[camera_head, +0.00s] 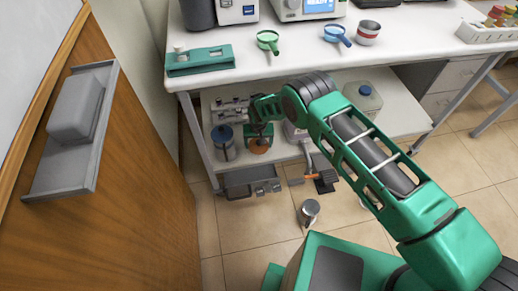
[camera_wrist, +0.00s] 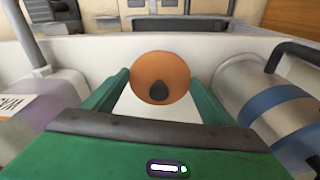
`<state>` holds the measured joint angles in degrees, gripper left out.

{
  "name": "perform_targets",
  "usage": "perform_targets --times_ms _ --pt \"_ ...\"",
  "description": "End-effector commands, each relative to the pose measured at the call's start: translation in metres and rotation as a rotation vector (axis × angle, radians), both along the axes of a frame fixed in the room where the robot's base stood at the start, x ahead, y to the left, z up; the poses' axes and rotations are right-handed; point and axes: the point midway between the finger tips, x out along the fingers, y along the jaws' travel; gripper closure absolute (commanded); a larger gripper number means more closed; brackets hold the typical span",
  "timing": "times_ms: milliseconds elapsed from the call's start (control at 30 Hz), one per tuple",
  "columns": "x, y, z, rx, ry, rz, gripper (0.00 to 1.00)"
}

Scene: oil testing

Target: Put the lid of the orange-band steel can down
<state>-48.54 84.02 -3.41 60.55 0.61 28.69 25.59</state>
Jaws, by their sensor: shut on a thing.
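The orange lid (camera_wrist: 162,66), round with a dark knob, shows between the two green fingers of my gripper (camera_wrist: 160,85) in the wrist view. My gripper is shut on it. In the head view, my gripper (camera_head: 260,133) is over the lower shelf, with the orange lid (camera_head: 259,146) under it. The white shelf surface shows around the lid. I cannot tell whether the lid touches the shelf. No can with an orange band is clearly visible; my gripper and arm hide part of the shelf.
A steel can with a blue band (camera_head: 223,142) stands close to the left; it also shows in the wrist view (camera_wrist: 265,110). A bottle with a purple label (camera_wrist: 40,115) is on the other side. The white bench (camera_head: 300,65) is above. A steel can (camera_head: 310,209) is on the floor.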

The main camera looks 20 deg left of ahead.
Motion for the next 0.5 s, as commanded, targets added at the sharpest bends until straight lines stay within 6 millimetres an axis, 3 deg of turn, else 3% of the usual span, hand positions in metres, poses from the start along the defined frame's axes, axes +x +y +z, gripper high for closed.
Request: perform_targets --times_ms 233,500 --pt "-0.001 0.0 -0.032 -0.002 0.001 0.002 0.44" --pt "-0.001 0.0 -0.034 0.0 0.001 0.001 0.44"
